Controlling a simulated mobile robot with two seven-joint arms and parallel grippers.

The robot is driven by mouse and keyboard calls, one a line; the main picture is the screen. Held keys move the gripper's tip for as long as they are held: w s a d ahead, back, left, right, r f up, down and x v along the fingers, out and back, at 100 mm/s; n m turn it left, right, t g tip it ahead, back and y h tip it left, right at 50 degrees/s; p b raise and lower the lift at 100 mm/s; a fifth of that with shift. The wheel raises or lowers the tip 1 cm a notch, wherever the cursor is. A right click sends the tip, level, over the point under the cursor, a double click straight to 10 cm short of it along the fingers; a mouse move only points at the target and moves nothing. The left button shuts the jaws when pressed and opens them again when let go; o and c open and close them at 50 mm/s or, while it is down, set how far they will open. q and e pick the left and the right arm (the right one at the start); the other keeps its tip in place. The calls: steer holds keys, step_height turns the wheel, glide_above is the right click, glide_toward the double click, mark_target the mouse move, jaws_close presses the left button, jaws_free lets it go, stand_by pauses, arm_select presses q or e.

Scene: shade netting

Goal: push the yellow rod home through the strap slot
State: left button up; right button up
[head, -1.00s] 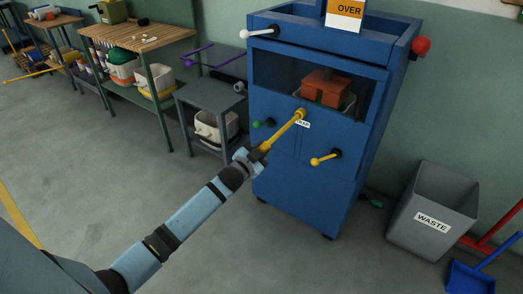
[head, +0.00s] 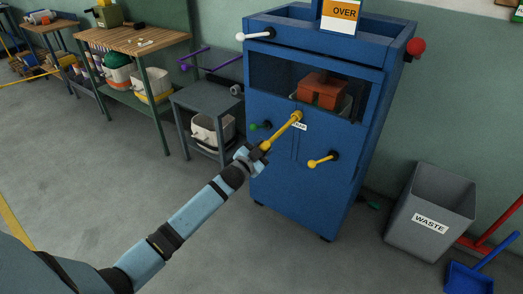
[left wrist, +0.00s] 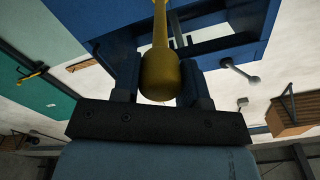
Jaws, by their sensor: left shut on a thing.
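My left gripper (head: 259,151) is shut on the yellow rod (head: 282,130), in front of the blue cabinet. The rod slants up and right, its far end at the cabinet front just above a small white label (head: 300,126). The slot itself is hidden behind the rod's end; I cannot tell how deep the rod sits. In the left wrist view the rod's thick rounded near end (left wrist: 160,75) lies between the two fingers of the left gripper (left wrist: 158,88). My right gripper is not in view.
A grey waste bin (head: 430,220) stands right.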

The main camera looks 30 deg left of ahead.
mark_target(275, 135)
arm_select(q)
steer(key=shift+w, duration=0.15)
steer(key=shift+w, duration=0.75)
steer(key=shift+w+d+b, duration=0.1)
steer(key=shift+w+b, duration=0.2)
steer(key=shift+w, duration=0.15)
stand_by(0.3)
steer(key=shift+w, duration=0.65)
steer(key=shift+w, duration=0.15)
steer(key=shift+w+d+b, duration=0.1)
steer(key=shift+w+b, duration=0.35)
steer(key=shift+w, duration=0.3)
steer(key=shift+w, duration=0.5)
steer(key=shift+w+d+b, duration=0.1)
steer(key=shift+w+b, duration=0.25)
steer(key=shift+w, duration=0.15)
